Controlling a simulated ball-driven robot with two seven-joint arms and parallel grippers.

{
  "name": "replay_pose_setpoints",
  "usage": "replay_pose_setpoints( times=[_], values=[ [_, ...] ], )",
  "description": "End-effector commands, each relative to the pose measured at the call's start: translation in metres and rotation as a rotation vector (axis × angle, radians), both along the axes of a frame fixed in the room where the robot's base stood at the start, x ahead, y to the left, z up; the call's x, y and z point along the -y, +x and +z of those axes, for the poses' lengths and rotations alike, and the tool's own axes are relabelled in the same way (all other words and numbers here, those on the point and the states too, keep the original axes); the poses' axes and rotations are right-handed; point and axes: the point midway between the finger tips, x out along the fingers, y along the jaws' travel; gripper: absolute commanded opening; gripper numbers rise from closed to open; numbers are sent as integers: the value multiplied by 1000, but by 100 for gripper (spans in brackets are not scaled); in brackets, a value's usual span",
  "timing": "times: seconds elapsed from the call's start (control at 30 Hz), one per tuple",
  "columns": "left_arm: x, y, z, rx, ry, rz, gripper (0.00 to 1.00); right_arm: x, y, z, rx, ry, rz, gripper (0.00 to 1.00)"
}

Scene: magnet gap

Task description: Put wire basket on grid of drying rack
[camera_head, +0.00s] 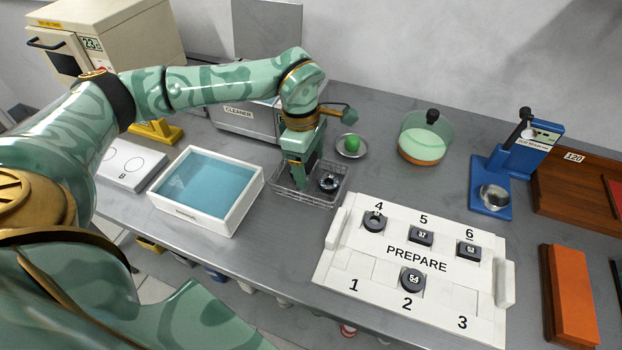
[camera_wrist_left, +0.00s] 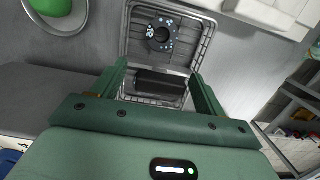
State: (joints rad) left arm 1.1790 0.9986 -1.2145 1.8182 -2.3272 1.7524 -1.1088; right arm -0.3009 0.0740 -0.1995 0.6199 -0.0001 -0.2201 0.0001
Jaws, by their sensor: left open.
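The wire basket (camera_head: 308,200) stands on the grey bench, just right of the blue bath. A dark ring-shaped part (camera_head: 329,183) lies in it. My left gripper (camera_head: 297,182) points down at the left part of the basket. In the left wrist view the open gripper (camera_wrist_left: 157,76) has its fingers on either side of the basket's (camera_wrist_left: 178,62) near part, with a dark block (camera_wrist_left: 160,82) between them. I cannot tell whether the fingers touch the basket. I cannot make out a drying rack with a grid. My right gripper is not in view.
A white-framed bath of blue liquid (camera_head: 207,190) is left of the basket. The cleaner box (camera_head: 240,122) stands behind. A small dish with a green object (camera_head: 352,145) and a glass jar (camera_head: 427,140) are behind right. The white PREPARE board (camera_head: 415,268) is front right.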

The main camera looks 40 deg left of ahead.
Motion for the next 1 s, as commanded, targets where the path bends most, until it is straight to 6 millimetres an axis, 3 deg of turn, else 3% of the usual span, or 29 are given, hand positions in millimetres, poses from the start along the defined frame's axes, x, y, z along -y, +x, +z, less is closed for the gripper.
replay_pose_setpoints(
  times=[0.17, 0.27, 0.4, 0.47, 0.77, 1.0],
  values=[
    [0, 0, 0, 2, -1, 1, 73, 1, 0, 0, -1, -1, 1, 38],
    [0, 0, 0, 2, -1, 1, 50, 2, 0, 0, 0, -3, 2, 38],
    [0, 0, 0, 2, -1, 1, 12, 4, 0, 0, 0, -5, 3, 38],
    [0, 1, 1, 3, 0, 1, 3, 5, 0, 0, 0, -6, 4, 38],
    [0, 1, 6, 5, 0, 2, 3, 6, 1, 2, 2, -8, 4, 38],
    [0, 1, 33, 7, -1, 3, 3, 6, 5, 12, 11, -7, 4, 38]
  ],
)
